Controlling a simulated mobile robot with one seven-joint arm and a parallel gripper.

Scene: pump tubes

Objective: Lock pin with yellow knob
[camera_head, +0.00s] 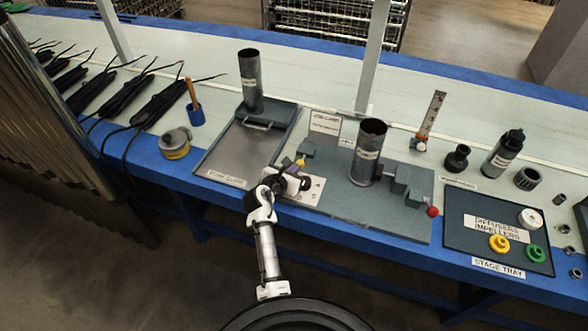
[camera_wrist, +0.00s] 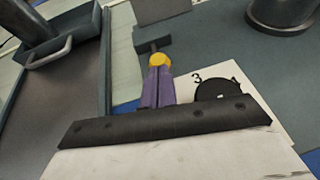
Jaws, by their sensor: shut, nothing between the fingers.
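The yellow knob (camera_head: 301,162) is on a grey block at the left end of the grey fixture plate (camera_head: 335,205). In the wrist view the yellow knob (camera_wrist: 159,60) shows just beyond my fingertips. My gripper (camera_head: 291,166) reaches over the left part of the fixture. Its purple fingers (camera_wrist: 158,82) are closed together and empty, pointing at the knob. The fingertips overlap the knob's near edge in the picture; I cannot tell whether they touch it. The pin itself is not clearly visible.
A black dial (camera_wrist: 219,89) on a white numbered plate (camera_head: 309,190) lies right of my fingers. A steel tube (camera_head: 368,152) stands upright on the fixture. A handled tray (camera_head: 235,155) is on the left. A red knob (camera_head: 433,211) is at the fixture's right end, near the stage tray (camera_head: 470,240).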

